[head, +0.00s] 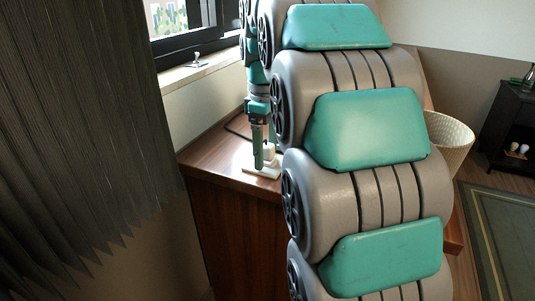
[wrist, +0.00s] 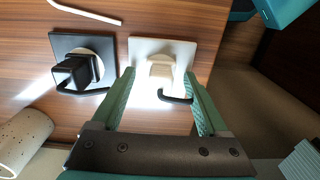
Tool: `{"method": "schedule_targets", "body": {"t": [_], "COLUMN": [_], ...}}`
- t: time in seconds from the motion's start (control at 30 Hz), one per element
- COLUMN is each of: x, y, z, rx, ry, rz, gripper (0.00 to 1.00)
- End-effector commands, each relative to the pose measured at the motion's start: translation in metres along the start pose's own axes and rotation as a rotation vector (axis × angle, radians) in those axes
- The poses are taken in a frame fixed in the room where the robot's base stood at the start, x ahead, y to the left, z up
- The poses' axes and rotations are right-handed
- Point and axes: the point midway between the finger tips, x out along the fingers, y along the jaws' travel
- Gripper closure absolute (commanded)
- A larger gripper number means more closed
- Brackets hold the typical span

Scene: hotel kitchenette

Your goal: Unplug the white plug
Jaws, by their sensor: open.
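The white plug (wrist: 161,72) sits in a white socket plate (wrist: 143,48) on the wooden top, with a dark cord curving out at its near side. In the head view, the white plate (head: 258,173) and the plug (head: 268,153) show near the end of the wooden top. My gripper (wrist: 159,76) is open, its two green fingers pointing at the plate, one on each side of the plug. Gaps show between fingers and plug; the head view shows my gripper (head: 263,150) pointing down there. My arm hides much of the top in the head view.
A black plug (wrist: 75,72) in a black plate (wrist: 98,42) is left of the white one. A speckled cup (wrist: 22,140) stands nearer left, and a thin white rod (wrist: 86,12) lies behind. The wooden top ends at the right. A wicker basket (head: 447,142) is beyond my arm.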

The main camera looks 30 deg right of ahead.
Motion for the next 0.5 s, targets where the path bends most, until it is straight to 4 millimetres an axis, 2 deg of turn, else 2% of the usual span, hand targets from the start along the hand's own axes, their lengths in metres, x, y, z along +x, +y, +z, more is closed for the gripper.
{"method": "schedule_targets", "body": {"t": [0.43,0.5], "x": [0.0001,0.0000], "y": [0.0000,0.0000], "z": [0.0000,0.0000], "rx": [0.000,0.000], "ry": [0.000,0.000], "rz": [0.000,0.000], "gripper": [0.22,0.30]}}
